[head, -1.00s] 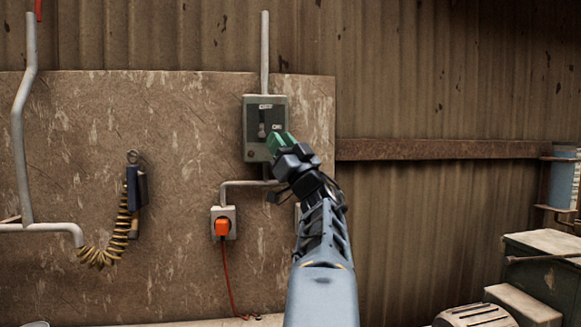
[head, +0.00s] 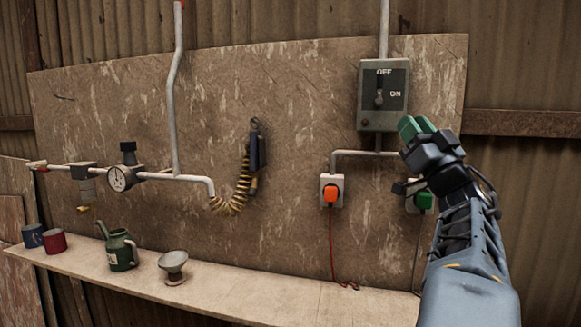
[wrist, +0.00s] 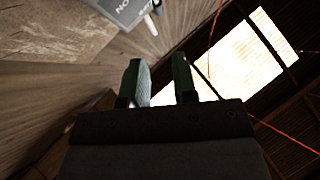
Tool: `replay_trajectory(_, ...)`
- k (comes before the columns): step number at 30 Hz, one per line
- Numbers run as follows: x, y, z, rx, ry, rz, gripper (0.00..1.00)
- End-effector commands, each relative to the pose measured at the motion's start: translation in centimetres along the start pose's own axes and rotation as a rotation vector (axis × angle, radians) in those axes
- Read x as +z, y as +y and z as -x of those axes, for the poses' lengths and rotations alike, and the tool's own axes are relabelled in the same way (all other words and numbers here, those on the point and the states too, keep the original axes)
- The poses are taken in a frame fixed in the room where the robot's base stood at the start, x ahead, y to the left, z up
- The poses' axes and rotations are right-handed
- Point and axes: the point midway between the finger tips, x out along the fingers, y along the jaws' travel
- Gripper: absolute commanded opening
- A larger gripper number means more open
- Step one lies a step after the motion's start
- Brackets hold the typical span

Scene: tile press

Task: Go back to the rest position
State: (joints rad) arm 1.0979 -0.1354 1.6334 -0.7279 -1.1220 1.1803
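My gripper (head: 418,128) is raised in front of the wall panel at the right of the head view. In the picture it overlaps the lower right of the grey switch box (head: 398,75). In the wrist view its two green fingers stand apart with nothing between them (wrist: 159,75). The switch box has a dark upright lever (head: 379,95), with OFF marked above it and ON to its right. In the wrist view, part of the box (wrist: 122,8) shows at the top, apart from the fingers.
An orange plug (head: 330,193) sits in a socket below the box; a green plug (head: 423,201) is partly behind my arm. A coiled hose (head: 243,190) and a pipe with a gauge (head: 122,178) hang left. The bench (head: 240,290) holds a green can (head: 121,250), a funnel-like cup (head: 173,266) and two mugs.

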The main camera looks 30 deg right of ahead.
Motion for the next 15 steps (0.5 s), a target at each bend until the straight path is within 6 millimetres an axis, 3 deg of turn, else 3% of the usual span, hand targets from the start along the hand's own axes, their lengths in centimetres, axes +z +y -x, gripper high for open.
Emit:
replay_trajectory(5,0.0,0.0,0.0,0.001,-0.001,0.017,0.26)
replay_trajectory(8,0.5,1.4,0.1,0.075,-0.028,0.094,0.26)
replay_trajectory(11,2.2,4.8,1.3,0.26,-0.106,0.178,0.26)
replay_trajectory(15,7.4,9.9,6.5,0.606,-0.357,0.256,0.26)
